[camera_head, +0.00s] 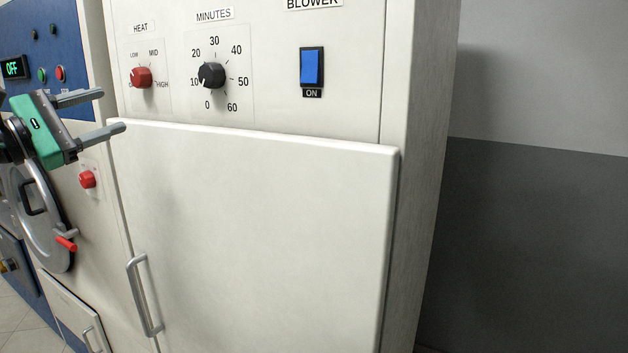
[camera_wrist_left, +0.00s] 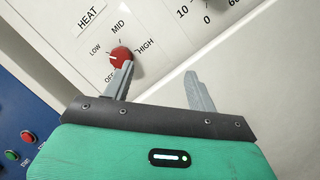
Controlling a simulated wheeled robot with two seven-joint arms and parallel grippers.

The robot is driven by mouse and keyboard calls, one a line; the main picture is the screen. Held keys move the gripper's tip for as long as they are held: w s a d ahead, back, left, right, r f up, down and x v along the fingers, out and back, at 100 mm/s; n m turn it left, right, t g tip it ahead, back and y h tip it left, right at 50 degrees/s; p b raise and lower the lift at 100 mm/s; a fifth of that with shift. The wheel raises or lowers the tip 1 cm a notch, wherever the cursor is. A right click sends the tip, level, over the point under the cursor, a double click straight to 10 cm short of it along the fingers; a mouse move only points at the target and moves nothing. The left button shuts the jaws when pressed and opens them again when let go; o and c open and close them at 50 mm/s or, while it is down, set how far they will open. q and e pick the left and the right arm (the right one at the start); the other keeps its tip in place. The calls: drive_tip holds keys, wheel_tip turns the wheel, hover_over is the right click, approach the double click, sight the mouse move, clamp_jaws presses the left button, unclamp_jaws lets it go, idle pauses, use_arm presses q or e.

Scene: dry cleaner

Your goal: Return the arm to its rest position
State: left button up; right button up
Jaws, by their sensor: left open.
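My left gripper (camera_head: 110,114) comes in from the left edge in the head view. Its two grey fingers are apart and nothing is between them. It is in front of the white cabinet (camera_head: 265,220), left of its control panel and near the upper left corner of its door. In the left wrist view the open fingers (camera_wrist_left: 158,85) point toward the panel, and the left finger overlaps the red heat knob (camera_wrist_left: 121,56). I cannot tell whether it touches the knob. In the head view the heat knob (camera_head: 141,77) stands clear of the fingers. My right gripper is not in view.
The panel also has a black minutes dial (camera_head: 211,75) and a blue blower switch (camera_head: 312,67). A door handle (camera_head: 144,296) sticks out at lower left. A machine with a round door (camera_head: 52,235) and a red knob (camera_head: 87,179) stands left. A bare wall (camera_head: 540,200) is at right.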

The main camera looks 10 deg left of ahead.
use_arm(q)
drive_tip(key=w+d+f+n+t+h, duration=0.2)
drive_tip(key=d+f+n+t, duration=0.45)
drive_tip(key=f+n, duration=0.75)
drive_tip(key=s+d+f+n+g+y, duration=0.1)
drive_tip(key=s+f+n+g+y, duration=0.3)
drive_tip(key=f+n+y, duration=0.75)
drive_tip(key=s+f+n+g+y, duration=0.3)
drive_tip(key=f+n+g+y, duration=0.15)
drive_tip(key=f+n, duration=1.4)
drive_tip(key=s+d+f+n+g+h, duration=0.25)
drive_tip(key=s+d+f+g, duration=0.35)
drive_tip(key=s+f, duration=0.55)
drive_tip(key=s+d+f+n+g+h, duration=0.1)
drive_tip(key=s+d+f+n+g, duration=0.4)
drive_tip(key=s+f, duration=0.65)
wheel_tip(320, 180, down, 25)
drive_tip(key=s+m+g+p, duration=0.1)
drive_tip(key=s+g+p, duration=0.1)
drive_tip(key=s+a+f+g+p, duration=0.1)
drive_tip(key=s+a+f, duration=0.2)
drive_tip(key=s+f, duration=1.7)
drive_tip(key=shift+a+f, duration=0.15)
drive_tip(key=shift+a, duration=0.05)
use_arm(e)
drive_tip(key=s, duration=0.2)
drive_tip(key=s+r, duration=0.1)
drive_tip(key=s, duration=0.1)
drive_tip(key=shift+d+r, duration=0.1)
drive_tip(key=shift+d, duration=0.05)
